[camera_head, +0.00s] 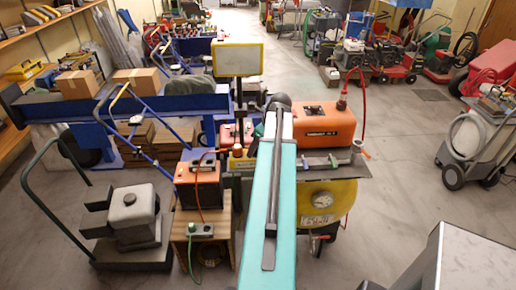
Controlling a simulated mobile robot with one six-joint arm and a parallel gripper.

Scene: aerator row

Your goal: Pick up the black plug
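I cannot make out the black plug with certainty. A small dark piece on a red fitting (341,103) stands on top of the orange machine (325,124), with a red cable rising from it; it is too small to tell whether this is a plug. My teal arm link fills the middle of the view and ends in a dark joint. My gripper does not show; the arm may hide it and part of the workbench behind.
A wooden stand (209,262) holds a smaller orange box (198,185) and a small socket box (200,230) with cables. A yellow tank (328,203) sits under the orange machine. A grey cart (132,258) stands left. Floor at right is partly clear.

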